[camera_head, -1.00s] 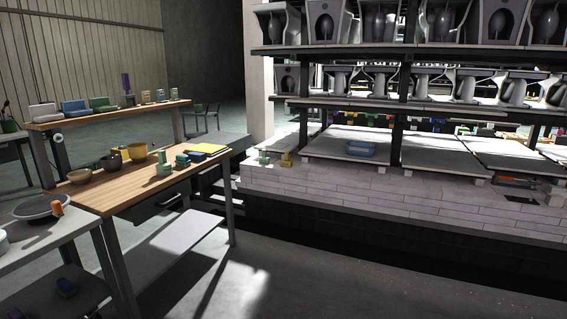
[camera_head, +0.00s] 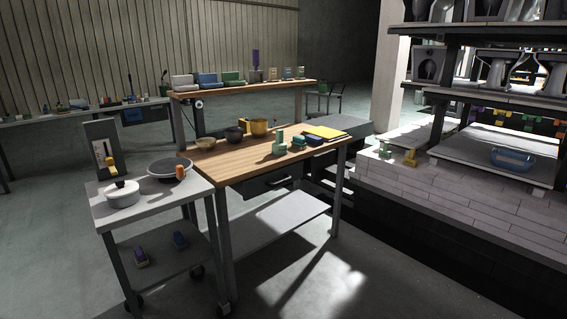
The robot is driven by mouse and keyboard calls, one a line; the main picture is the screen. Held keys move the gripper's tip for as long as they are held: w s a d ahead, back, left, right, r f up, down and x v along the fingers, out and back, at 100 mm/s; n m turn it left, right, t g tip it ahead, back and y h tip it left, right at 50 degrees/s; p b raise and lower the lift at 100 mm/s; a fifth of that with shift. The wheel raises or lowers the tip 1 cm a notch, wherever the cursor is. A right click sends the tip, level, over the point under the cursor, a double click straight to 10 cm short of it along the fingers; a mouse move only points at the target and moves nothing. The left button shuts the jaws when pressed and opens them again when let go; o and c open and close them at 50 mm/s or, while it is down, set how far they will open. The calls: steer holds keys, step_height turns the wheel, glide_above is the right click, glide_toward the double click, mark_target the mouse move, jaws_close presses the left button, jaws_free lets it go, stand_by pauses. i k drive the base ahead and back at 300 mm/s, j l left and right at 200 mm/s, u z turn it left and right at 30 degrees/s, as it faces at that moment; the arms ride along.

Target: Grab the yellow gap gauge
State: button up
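A small yellow piece (camera_head: 411,158) with a wide foot and a narrower upright stands on the pale brick edge of the kiln car (camera_head: 450,190), at the right. It may be the yellow gap gauge, but it is too small to tell for sure. A similar green piece (camera_head: 386,150) stands just left of it. Other yellow things are a pot (camera_head: 259,127) and a flat pad (camera_head: 325,132) on the wooden bench (camera_head: 225,168). My gripper is not in view.
A grey cart (camera_head: 140,208) with a white lidded pot (camera_head: 122,194) and a dark pan (camera_head: 170,169) stands at front left. Green and blue pieces (camera_head: 279,143) sit on the bench. A blue basin (camera_head: 512,158) lies on the kiln car deck. Floor shows between bench and car.

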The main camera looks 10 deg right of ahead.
mark_target(410, 161)
steer(key=i+l+z, duration=0.45)
steer(key=i+z, duration=0.2)
steer(key=i, duration=0.3)
steer(key=i+l+z, duration=0.1)
steer(key=i+z, duration=0.25)
steer(key=i, duration=0.15)
steer(key=i+u, duration=0.1)
steer(key=i, duration=0.6)
steer(key=i+l, duration=0.15)
steer(key=i, duration=0.55)
steer(key=i+l+u, duration=0.15)
steer(key=i, duration=0.55)
steer(key=i+l+u, duration=0.2)
steer(key=i, duration=0.2)
steer(key=i+l+u, duration=0.2)
steer(key=i, duration=0.2)
steer(key=j, duration=0.1)
